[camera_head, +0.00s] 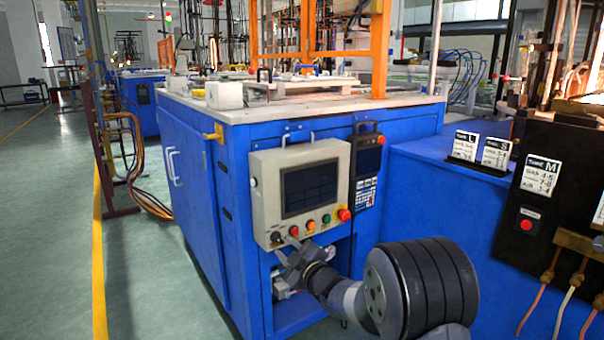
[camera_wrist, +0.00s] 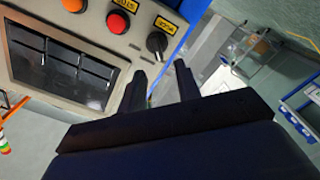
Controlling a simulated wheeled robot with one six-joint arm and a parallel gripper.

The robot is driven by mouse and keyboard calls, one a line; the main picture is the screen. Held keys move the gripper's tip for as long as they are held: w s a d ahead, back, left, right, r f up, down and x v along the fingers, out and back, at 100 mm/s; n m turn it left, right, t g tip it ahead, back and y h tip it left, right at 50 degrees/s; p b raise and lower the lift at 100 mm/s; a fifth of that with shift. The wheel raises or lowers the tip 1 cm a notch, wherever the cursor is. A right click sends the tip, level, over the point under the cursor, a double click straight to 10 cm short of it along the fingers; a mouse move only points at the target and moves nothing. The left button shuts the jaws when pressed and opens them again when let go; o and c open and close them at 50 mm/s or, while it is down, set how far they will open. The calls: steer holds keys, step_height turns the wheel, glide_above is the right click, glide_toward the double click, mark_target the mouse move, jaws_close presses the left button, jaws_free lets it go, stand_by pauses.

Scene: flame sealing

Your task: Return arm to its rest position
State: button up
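My gripper (camera_head: 289,258) is just in front of the lower left part of a beige control panel on a blue cabinet. In the wrist view its two dark fingers (camera_wrist: 164,84) stand apart with an empty gap between them. A black rotary knob (camera_wrist: 157,43) is just beyond the fingertips and appears outside the gap. The same knob shows in the head view (camera_head: 276,237), close above my gripper. Whether a finger touches the panel cannot be told. My arm reaches forward from the lower right of the head view.
The control panel (camera_head: 262,190) has a dark screen (camera_head: 308,189), several coloured buttons and a red button (camera_head: 344,215). A handheld pendant (camera_head: 367,170) hangs to its right. A black panel (camera_head: 545,215) with hoses stands at right. Open green floor (camera_head: 150,270) lies at left.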

mark_target(277, 238)
steer(key=p+v, duration=0.1)
steer(key=v, duration=0.5)
steer(key=b+x, duration=0.1)
steer(key=x, duration=0.9)
steer(key=shift+w+a+r+b, duration=0.1)
steer(key=shift+w+r+b, duration=0.05)
steer(key=shift+b, duration=0.25)
steer(key=shift+r+m+p, duration=0.2)
steer(key=shift+m+p, duration=0.7)
steer(key=shift+p, duration=0.2)
steer(key=shift+d+m+p, duration=0.25)
steer(key=shift+m+p, duration=0.85)
steer(key=shift+p, duration=0.15)
steer(key=m+p, duration=0.1)
steer(key=p, duration=0.1)
steer(key=m+p, duration=0.3)
steer(key=m, duration=0.1)
steer(key=shift+w+d+r+p, duration=0.1)
steer(key=shift+w+d+p, duration=0.15)
steer(key=shift+p, duration=0.15)
steer(key=shift+s+d, duration=0.25)
steer(key=shift+s, duration=0.05)
steer(key=p+v, duration=0.1)
steer(key=v, duration=0.8)
